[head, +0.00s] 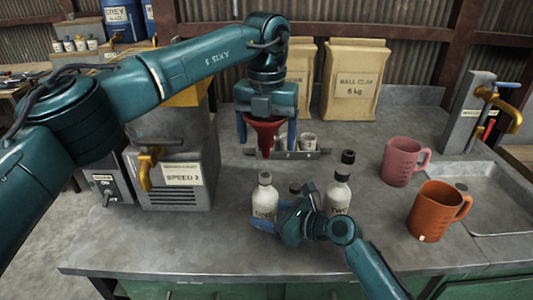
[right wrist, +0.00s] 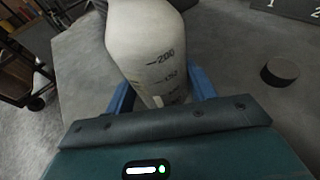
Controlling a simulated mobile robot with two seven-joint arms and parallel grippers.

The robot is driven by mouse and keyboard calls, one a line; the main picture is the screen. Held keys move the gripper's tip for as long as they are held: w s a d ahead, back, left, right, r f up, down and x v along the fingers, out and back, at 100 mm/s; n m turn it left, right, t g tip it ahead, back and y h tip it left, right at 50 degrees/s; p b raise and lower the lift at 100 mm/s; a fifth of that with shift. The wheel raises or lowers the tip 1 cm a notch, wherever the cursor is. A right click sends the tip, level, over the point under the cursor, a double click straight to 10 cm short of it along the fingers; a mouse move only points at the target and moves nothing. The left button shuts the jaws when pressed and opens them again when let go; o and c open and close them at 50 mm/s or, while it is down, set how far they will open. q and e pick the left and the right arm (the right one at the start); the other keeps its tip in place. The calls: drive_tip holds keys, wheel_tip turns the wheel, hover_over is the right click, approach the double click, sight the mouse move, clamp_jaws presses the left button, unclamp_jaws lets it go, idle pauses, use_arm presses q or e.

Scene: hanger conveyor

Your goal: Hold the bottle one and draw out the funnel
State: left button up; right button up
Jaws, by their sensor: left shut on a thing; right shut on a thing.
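A pink mug (head: 402,162) and an orange mug (head: 438,212) stand further right near the sink (head: 485,190). A machine (head: 180,175) stands left.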

use_arm(q)
drive_tip(key=shift+r, duration=1.25)
use_arm(e)
drive_tip(key=o, duration=0.8)
drive_tip(key=shift+o, duration=0.2)
